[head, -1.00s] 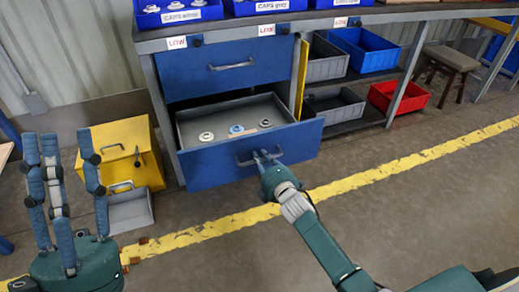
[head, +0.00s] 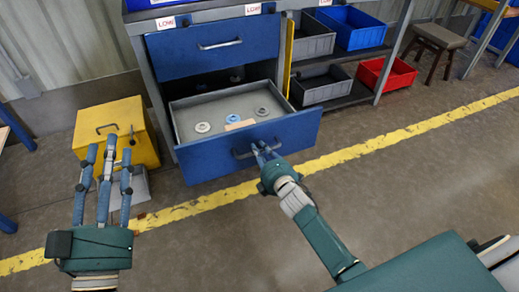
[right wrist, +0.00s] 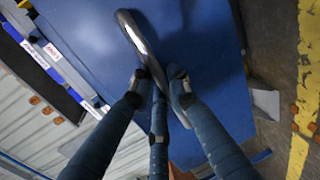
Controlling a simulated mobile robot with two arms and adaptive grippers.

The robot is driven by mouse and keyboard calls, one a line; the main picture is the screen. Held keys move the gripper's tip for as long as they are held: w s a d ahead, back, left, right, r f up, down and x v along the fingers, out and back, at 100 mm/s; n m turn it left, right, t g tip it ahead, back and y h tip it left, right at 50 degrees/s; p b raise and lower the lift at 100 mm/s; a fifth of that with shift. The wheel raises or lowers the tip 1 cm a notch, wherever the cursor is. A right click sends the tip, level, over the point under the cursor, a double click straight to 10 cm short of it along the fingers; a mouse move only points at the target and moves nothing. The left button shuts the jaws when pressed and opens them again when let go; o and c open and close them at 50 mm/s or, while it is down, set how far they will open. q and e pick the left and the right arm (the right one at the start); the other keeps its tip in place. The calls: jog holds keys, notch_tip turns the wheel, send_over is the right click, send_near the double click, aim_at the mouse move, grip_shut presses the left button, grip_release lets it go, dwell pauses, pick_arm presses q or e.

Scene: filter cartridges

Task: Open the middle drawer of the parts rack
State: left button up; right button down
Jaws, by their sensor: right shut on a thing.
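The blue parts rack has a closed top drawer (head: 210,56). The drawer below it (head: 215,161) is pulled well out, its grey inside showing. In it lie a white ring-shaped part (head: 203,127), a blue one (head: 234,117), another pale one (head: 262,111) and a tan card (head: 240,125). My right gripper (head: 261,150) is shut on this drawer's bar handle (head: 240,155); the right wrist view shows its fingers around the shiny handle (right wrist: 132,35). My left gripper (head: 107,155) is open and empty, fingers up, in front of the yellow box. I cannot see below the open drawer.
A yellow box (head: 123,115) stands left of the rack, a small grey bin (head: 134,187) before it. Shelves at right hold grey bins (head: 313,38), a blue bin (head: 350,27) and a red bin (head: 387,74). The floor in front, with a yellow line (head: 400,132), is clear.

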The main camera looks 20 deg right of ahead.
jog(key=c, duration=1.7)
grip_release()
jog(key=shift+f, duration=0.1)
jog(key=shift+o, duration=0.2)
jog(key=v, duration=1.2)
